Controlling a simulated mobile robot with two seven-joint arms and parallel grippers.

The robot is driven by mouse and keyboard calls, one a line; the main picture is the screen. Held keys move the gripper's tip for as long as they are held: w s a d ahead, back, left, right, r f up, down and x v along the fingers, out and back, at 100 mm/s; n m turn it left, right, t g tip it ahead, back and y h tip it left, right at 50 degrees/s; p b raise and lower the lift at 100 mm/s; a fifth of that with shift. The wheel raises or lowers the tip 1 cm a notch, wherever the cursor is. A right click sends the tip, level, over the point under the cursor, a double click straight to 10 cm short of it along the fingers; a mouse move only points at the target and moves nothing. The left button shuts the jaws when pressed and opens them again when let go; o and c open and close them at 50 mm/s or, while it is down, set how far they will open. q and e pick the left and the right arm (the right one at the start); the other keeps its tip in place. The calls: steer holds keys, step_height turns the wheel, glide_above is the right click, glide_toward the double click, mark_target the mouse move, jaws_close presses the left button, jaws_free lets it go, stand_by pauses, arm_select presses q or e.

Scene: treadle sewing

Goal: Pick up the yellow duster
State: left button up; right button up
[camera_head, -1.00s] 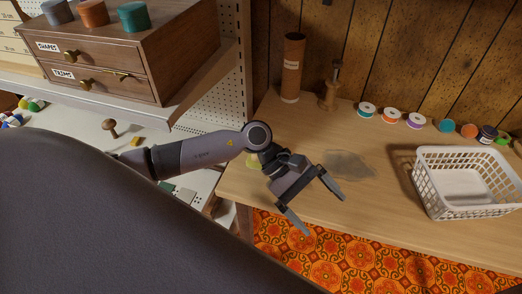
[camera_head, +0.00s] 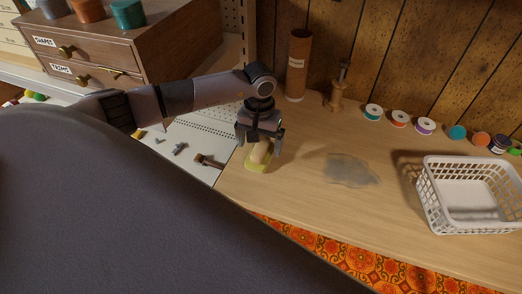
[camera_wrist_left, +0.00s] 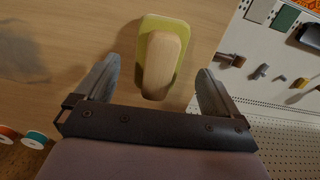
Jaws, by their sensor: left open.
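The yellow duster (camera_head: 252,165) lies on the wooden table near its left edge. It has a yellow-green base and a pale wooden handle on top; it also shows in the left wrist view (camera_wrist_left: 162,56). My left gripper (camera_head: 261,149) is open above the duster, pointing down at it. In the left wrist view its two fingers (camera_wrist_left: 157,85) stand on either side of the near end of the handle, with gaps on both sides. My right gripper is not in view.
A grey dusty patch (camera_head: 350,169) lies on the table (camera_head: 310,205). A white basket (camera_head: 432,192) stands at the right. A brown tube (camera_head: 297,65), a wooden stand (camera_head: 336,92) and several spools line the back wall. Small tools lie on the white surface (camera_head: 185,135) at left.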

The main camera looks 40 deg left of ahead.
mark_target(260, 145)
arm_select(q)
steer(key=shift+w+f, duration=0.15)
steer(key=shift+f, duration=1.7)
steer(key=c, duration=1.1)
steer(key=shift+c, duration=0.3)
steer(key=shift+r, duration=0.1)
step_height(260, 145, up, 10)
steer(key=shift+f+b, duration=0.1)
steer(key=shift+b, duration=0.25)
steer(key=shift+o, duration=1.1)
steer(key=shift+c, duration=0.4)
steer(key=shift+d, duration=0.15)
